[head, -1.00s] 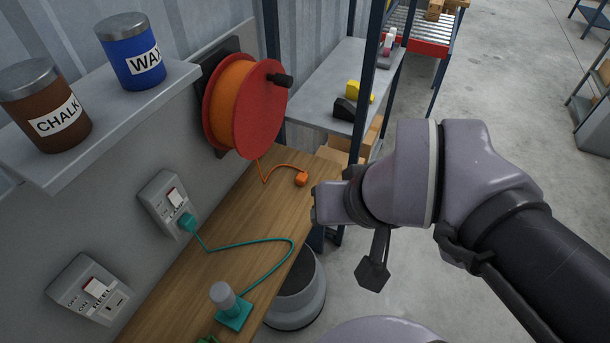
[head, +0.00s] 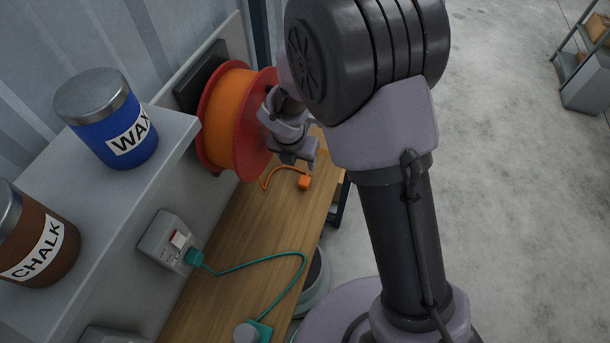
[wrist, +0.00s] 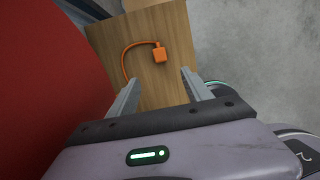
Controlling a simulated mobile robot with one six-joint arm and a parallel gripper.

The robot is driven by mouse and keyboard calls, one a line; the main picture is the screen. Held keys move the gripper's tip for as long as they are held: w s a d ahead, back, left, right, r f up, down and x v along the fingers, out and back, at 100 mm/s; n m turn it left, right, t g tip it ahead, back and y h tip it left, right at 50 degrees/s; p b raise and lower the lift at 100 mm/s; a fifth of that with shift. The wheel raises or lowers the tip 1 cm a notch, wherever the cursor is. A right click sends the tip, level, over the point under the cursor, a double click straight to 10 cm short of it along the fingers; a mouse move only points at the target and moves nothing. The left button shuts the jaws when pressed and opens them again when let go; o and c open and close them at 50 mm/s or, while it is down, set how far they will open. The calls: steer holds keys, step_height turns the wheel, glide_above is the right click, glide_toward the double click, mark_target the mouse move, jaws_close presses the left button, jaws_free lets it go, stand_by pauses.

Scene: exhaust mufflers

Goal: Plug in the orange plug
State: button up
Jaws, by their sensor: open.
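The orange plug (head: 304,183) lies on the wooden bench (head: 230,285), on a short orange cord from the red and orange cable reel (head: 226,120). In the wrist view the plug (wrist: 159,53) lies beyond my two fingertips, in line with the gap between them. My gripper (head: 299,157) is open and empty, above the plug beside the reel, touching neither plug nor bench as far as I can see. A wall socket (head: 162,238) has a teal plug (head: 195,258) in it. A second socket (head: 105,335) is mostly cut off at the bottom edge.
A teal cord (head: 270,258) runs along the bench to a teal-based device (head: 250,331). A shelf (head: 165,160) above holds a blue WAX tin (head: 118,138) and a brown CHALK tin (head: 35,240). The reel's red disc (wrist: 45,90) is close on the left in the wrist view.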

steer(key=b, duration=0.6)
glide_above(304, 180)
steer(key=s, duration=0.2)
steer(key=f, duration=1.1)
steer(key=shift+w+a+f, duration=0.15)
steer(key=shift+a+f, duration=0.15)
steer(key=shift+f, duration=0.1)
steer(key=b+x, duration=0.3)
steer(key=x, duration=0.2)
steer(key=shift+f+b, duration=0.2)
steer(key=shift+b, duration=0.1)
steer(key=shift+r, duration=0.1)
jaws_close()
